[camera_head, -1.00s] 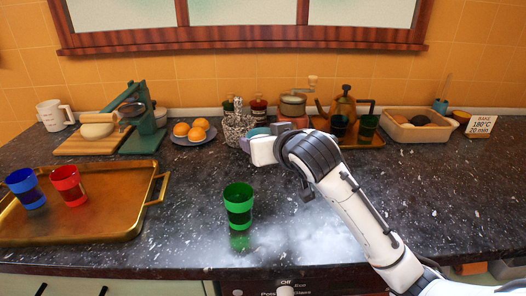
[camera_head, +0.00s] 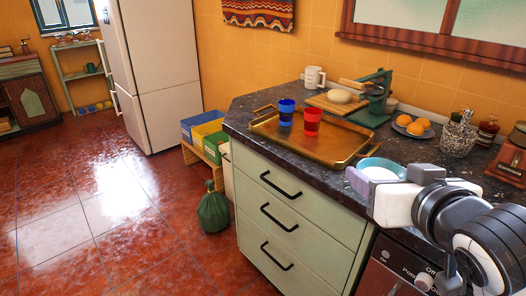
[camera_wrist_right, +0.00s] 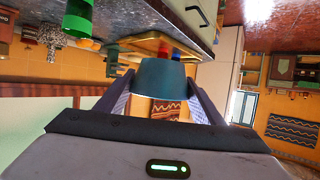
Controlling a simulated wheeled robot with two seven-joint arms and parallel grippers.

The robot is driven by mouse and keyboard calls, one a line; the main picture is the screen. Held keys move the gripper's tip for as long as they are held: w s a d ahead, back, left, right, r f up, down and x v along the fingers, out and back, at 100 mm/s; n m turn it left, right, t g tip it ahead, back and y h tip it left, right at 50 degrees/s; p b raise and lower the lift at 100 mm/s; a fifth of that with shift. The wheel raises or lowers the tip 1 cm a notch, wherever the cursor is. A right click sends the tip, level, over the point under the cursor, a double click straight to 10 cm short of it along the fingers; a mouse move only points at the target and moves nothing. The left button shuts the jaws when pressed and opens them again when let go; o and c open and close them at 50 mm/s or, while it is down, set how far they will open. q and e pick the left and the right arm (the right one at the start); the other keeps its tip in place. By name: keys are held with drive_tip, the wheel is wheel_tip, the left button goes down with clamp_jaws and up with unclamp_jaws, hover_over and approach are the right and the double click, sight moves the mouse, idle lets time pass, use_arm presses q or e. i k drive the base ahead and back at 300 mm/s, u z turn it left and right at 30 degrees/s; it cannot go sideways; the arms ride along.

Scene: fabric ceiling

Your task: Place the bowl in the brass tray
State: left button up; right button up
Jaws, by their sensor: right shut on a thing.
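My right gripper (camera_head: 372,182) is shut on the bowl (camera_head: 383,165), pale inside and teal outside. In the right wrist view the teal bowl (camera_wrist_right: 160,82) sits between the two fingers. In the head view the bowl appears just right of the brass tray (camera_head: 285,142), near its right handle; the gap between them is hard to judge. The tray lies flat on the counter and holds a blue cup (camera_head: 286,114) and a red cup (camera_head: 312,123), with bare room at its front and right. My left gripper is not in view.
Behind the tray are a wooden board (camera_head: 338,104), a green press (camera_head: 374,98) and a plate of oranges (camera_head: 415,126). A speckled pot (camera_head: 458,136) stands farther right. A green cup (camera_wrist_right: 82,20) shows in the wrist view. The counter's front edge runs close before the tray.

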sight(338, 144)
drive_tip(key=z, duration=0.4)
drive_tip(key=k, duration=0.3)
drive_tip(key=u, duration=1.65)
drive_tip(key=i, duration=1.15)
drive_tip(key=z, duration=1.5)
drive_tip(key=i, duration=1.1)
drive_tip(key=z, duration=0.35)
